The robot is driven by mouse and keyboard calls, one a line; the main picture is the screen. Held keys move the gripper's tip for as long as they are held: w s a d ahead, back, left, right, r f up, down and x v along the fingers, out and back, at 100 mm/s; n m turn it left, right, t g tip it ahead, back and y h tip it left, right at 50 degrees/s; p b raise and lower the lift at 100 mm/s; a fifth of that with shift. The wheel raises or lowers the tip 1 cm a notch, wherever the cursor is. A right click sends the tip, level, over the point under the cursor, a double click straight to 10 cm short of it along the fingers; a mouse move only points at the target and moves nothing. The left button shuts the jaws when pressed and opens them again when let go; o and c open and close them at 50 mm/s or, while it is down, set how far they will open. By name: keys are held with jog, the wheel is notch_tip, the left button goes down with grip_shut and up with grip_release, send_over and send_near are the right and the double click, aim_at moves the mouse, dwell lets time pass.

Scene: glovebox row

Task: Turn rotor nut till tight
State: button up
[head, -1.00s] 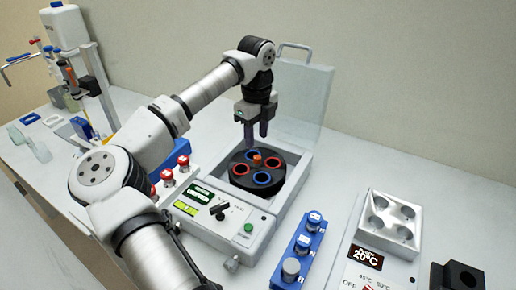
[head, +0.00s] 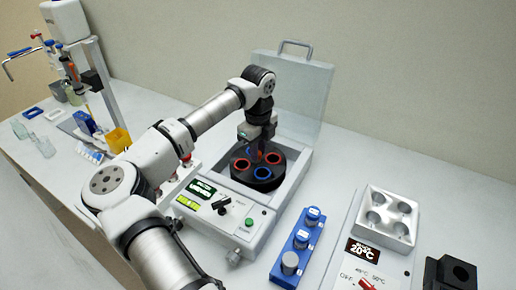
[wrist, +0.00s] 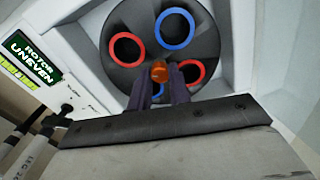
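The orange rotor nut (wrist: 160,71) stands at the centre of the black rotor (wrist: 132,18) in the wrist view. In the head view my gripper largely hides it. The rotor (head: 258,183) sits in the open centrifuge and carries red and blue rings. My gripper (wrist: 161,82) points down at the nut, with one purple finger on each side of it. The fingers stand apart by about the nut's width. I cannot tell whether they press on the nut. In the head view my gripper (head: 256,156) is low over the rotor's middle.
The centrifuge's clear lid (head: 300,95) stands open behind the rotor. Its display (wrist: 32,56) reads "ROTOR UNEVEN". A blue rack (head: 298,240) with capped vials stands to the right, then a heater block (head: 386,215) showing 20°C. A yellow container (head: 118,139) stands to the left.

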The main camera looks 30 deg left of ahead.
grip_shut()
jog(key=shift+m+b, duration=0.6)
jog(key=shift+b, duration=0.15)
